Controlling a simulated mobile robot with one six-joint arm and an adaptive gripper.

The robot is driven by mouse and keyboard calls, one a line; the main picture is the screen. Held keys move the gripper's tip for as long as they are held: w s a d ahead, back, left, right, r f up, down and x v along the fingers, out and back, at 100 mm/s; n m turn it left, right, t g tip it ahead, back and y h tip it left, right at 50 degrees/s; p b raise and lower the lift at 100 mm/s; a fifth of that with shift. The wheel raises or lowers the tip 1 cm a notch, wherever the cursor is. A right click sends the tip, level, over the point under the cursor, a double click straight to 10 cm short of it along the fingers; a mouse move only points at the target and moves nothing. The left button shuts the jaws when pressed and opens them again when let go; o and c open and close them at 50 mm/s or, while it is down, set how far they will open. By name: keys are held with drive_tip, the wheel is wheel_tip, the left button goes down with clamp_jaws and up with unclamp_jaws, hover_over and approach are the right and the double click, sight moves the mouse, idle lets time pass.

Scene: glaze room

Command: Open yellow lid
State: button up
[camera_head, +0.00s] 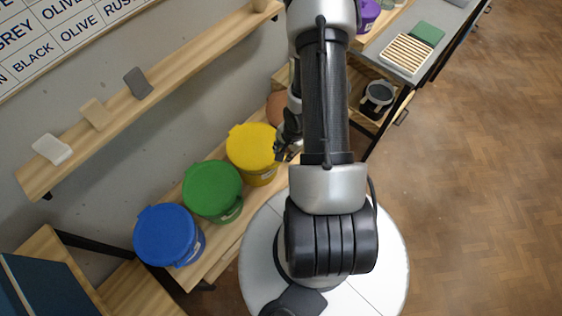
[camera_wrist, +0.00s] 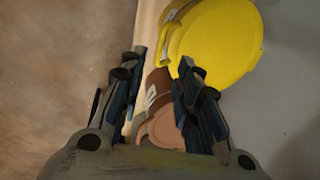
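The yellow lid (camera_head: 252,143) sits shut on its yellow tub on the low wooden bench, third in a row after the blue and green ones. In the wrist view the yellow lid (camera_wrist: 218,42) fills the upper right, with a tab at its near left edge. My gripper (camera_head: 284,152) is at the right side of the yellow tub, partly hidden by my arm. In the wrist view my gripper (camera_wrist: 163,62) is open with nothing between its fingertips. The right fingertip overlaps the lid's near edge; I cannot tell whether it touches.
The green tub (camera_head: 213,188) and blue tub (camera_head: 168,235) stand nearer on the bench. A terracotta-lidded tub (camera_head: 277,106) stands beyond the yellow one, close under my gripper (camera_wrist: 160,128). A wall shelf (camera_head: 110,112) runs above. Floor at right is clear.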

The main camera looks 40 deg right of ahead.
drive_tip(key=f+b, duration=0.1)
drive_tip(key=f, duration=0.2)
drive_tip(key=w+f+b, duration=0.1)
drive_tip(key=f, duration=0.2)
drive_tip(key=w+f+b, duration=0.1)
drive_tip(key=f, duration=0.2)
drive_tip(key=shift+f, duration=0.1)
drive_tip(key=shift+c, duration=0.2)
clamp_jaws()
idle(0.3)
